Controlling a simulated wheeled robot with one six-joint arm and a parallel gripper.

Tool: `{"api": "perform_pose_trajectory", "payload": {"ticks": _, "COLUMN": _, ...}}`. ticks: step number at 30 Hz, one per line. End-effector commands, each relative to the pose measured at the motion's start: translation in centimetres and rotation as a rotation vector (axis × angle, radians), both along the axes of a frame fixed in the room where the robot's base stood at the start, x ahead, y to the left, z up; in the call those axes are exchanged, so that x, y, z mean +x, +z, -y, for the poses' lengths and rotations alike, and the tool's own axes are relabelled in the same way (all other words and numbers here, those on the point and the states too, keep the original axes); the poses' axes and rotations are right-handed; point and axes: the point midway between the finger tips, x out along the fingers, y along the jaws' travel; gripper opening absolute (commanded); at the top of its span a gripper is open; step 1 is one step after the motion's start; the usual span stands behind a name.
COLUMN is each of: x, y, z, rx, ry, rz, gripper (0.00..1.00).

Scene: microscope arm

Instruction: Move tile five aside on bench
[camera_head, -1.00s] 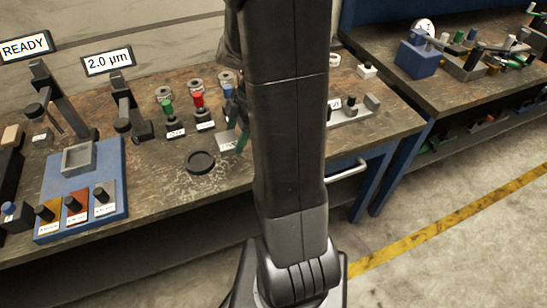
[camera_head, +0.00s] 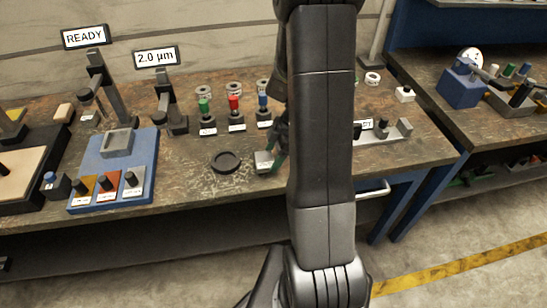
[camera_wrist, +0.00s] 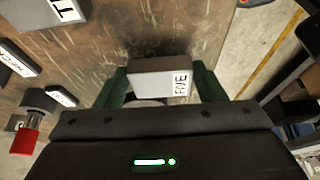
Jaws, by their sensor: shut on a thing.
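In the head view the tile (camera_head: 263,160) shows beside the green fingertips (camera_head: 280,160), at or just above the bench (camera_head: 190,185); the exact gap cannot be told. My arm hides part of the gripper and the bench behind it.
A dark round ring (camera_head: 226,162) lies just left of the tile. Green, red (camera_head: 235,108) and blue-topped pieces stand behind. A blue tray (camera_head: 140,165) with several tiles is at left. A grey fixture (camera_head: 385,131) stands at right.

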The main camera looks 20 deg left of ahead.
Motion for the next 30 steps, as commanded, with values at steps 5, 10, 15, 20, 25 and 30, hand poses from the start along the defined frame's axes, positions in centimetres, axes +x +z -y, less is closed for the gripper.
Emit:
{"api": "perform_pose_trajectory", "payload": {"ticks": 5, "x": 0.0, "y": -1.5, "z": 0.0, "rx": 0.000, "ry": -0.001, "rz": 0.000, "gripper": 0.20}}
{"api": "perform_pose_trajectory", "payload": {"ticks": 10, "x": 0.0, "y": -1.6, "z": 0.0, "rx": 0.001, "ry": -0.001, "rz": 0.002, "gripper": 0.20}}
{"api": "perform_pose_trajectory", "payload": {"ticks": 15, "x": 0.0, "y": -1.7, "z": 0.0, "rx": 0.001, "ry": -0.001, "rz": 0.002, "gripper": 0.20}}
{"api": "perform_pose_trajectory", "payload": {"ticks": 20, "x": 0.0, "y": -2.1, "z": 0.0, "rx": 0.001, "ry": -0.001, "rz": 0.002, "gripper": 0.65}}
{"api": "perform_pose_trajectory", "payload": {"ticks": 25, "x": 0.0, "y": -1.9, "z": 0.0, "rx": 0.000, "ry": 0.000, "rz": 0.001, "gripper": 0.85}}
{"api": "perform_pose_trajectory", "payload": {"ticks": 30, "x": 0.0, "y": -1.9, "z": 0.0, "rx": 0.000, "ry": 0.000, "rz": 0.001, "gripper": 0.85}}
